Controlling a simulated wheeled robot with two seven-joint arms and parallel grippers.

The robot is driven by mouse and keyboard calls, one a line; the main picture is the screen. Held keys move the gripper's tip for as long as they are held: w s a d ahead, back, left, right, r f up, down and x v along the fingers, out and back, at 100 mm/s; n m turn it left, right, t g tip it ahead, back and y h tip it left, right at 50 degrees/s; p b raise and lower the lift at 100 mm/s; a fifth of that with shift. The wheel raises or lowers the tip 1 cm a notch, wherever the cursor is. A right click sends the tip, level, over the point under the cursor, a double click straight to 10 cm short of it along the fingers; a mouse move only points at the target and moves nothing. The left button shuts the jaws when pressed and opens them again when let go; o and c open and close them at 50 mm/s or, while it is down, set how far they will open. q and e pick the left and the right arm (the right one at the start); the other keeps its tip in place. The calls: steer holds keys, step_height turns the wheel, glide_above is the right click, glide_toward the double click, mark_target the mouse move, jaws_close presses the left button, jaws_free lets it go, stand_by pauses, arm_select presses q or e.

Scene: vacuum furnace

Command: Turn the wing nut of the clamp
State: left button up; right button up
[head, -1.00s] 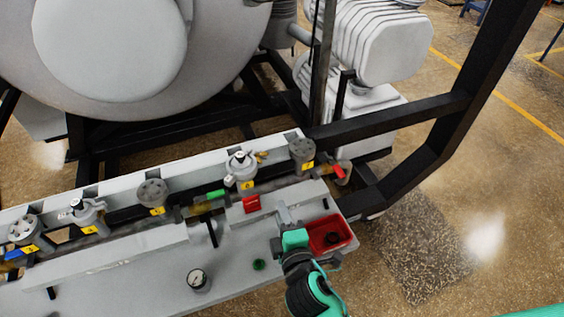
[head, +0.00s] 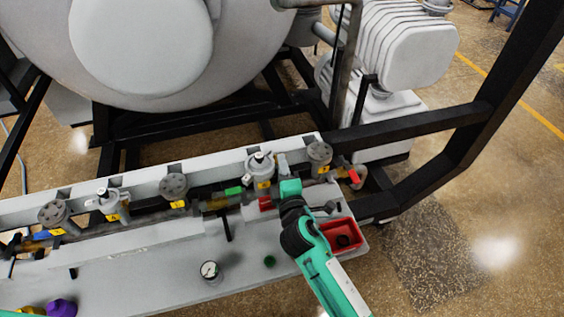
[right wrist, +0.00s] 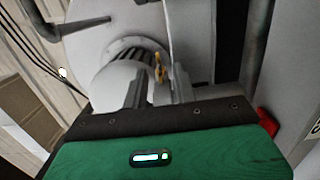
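The clamp (head: 261,167) closes around a grey port fitting with a yellow tag on the manifold. Its small brass wing nut (right wrist: 160,69) shows in the right wrist view, seen in the gap between my right gripper's fingertips (right wrist: 158,86). The fingers are apart, and I cannot make out either one touching the nut. In the head view my right gripper (head: 283,166) is just right of the clamp, with its fingers pointing toward the manifold; it hides the wing nut there. My left gripper is not in view.
Other grey ports, such as one (head: 319,153) to the right and one (head: 174,188) to the left, flank the clamp. A red tray (head: 333,237), a gauge (head: 210,270) and a green cap (head: 269,261) are on the grey bench (head: 165,283). A black frame bar (head: 420,120) rises at right.

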steer(key=shift+w+a, duration=0.1)
steer(key=shift+w, duration=0.45)
jaws_close()
steer(key=shift+w+r+m+g+p, duration=0.15)
steer(key=shift+m+g+p, duration=0.5)
steer(key=shift+p, duration=1.8)
steer(key=shift+s+r+m+g+p, duration=0.15)
steer(key=shift+m+g+p, duration=0.5)
steer(key=shift+p, duration=1.75)
steer(key=shift+w+r+m+g+p, duration=0.15)
steer(key=shift+m+g+p, duration=0.45)
steer(key=shift+p, duration=1.85)
jaws_free()
